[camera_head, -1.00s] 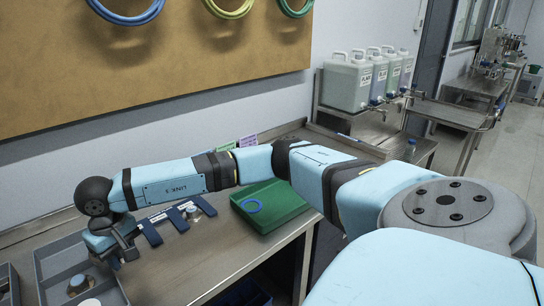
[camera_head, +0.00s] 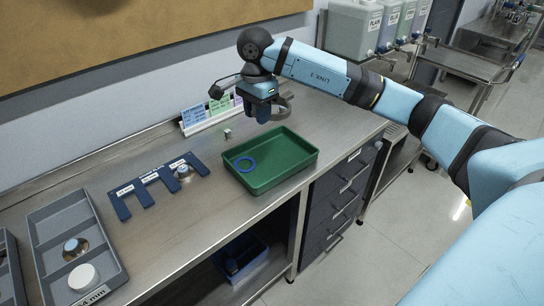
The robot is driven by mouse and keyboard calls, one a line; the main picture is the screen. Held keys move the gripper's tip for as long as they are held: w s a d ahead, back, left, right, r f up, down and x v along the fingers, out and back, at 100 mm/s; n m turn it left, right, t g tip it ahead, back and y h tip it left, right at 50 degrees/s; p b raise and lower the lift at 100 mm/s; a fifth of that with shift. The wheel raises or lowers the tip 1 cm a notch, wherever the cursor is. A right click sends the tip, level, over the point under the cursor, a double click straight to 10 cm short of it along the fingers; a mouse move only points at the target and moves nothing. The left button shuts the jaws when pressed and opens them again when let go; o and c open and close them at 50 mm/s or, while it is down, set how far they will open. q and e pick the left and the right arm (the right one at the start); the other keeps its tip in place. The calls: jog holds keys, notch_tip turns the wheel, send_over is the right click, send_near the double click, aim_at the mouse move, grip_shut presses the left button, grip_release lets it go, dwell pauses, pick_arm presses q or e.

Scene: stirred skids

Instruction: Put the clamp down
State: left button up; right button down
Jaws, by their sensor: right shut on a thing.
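My right gripper (camera_head: 264,112) hangs above the bench, behind the green tray, with its fingers pointing down. It is shut on the clamp (camera_head: 285,106), whose grey curved band shows to the right of the fingers. The rest of the clamp is hidden by the gripper. The clamp appears to be near the bench top; I cannot tell whether it touches. My left gripper is not in view.
A grey divided tray (camera_head: 112,262) stands further left. Cards (camera_head: 194,116) stand behind a small metal piece (camera_head: 228,134).

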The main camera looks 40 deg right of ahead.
aim_at(263, 175)
jog(key=shift+d+r+m, duration=0.25)
jog(key=shift+d+m, duration=0.1)
jog(key=shift+m, duration=0.05)
jog(key=shift+s+d+f, duration=0.1)
jog(key=shift+f, duration=0.25)
notch_tip(263, 175, down, 19)
jog(key=shift+f, duration=0.1)
jog(key=c, duration=0.8)
grip_release()
